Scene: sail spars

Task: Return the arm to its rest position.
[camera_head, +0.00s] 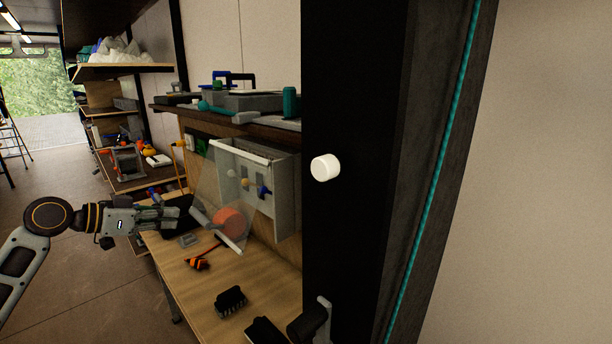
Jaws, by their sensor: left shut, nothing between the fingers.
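My left arm (20,262) comes in from the left edge, bent at a dark round joint. It reaches to the right toward the workbench. My left gripper (178,213) is shut and empty, level, at the left end of the bench. A dark shape and a translucent sheet overlap its tips in the picture; I cannot tell whether they touch.
A wooden workbench (205,297) holds a black brush (231,301) and an orange-and-black tool (197,263). A grey wall cabinet (282,180) and loaded shelf stand behind. A large dark spar with a white knob (325,167) and teal rope (437,180) blocks the centre-right.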

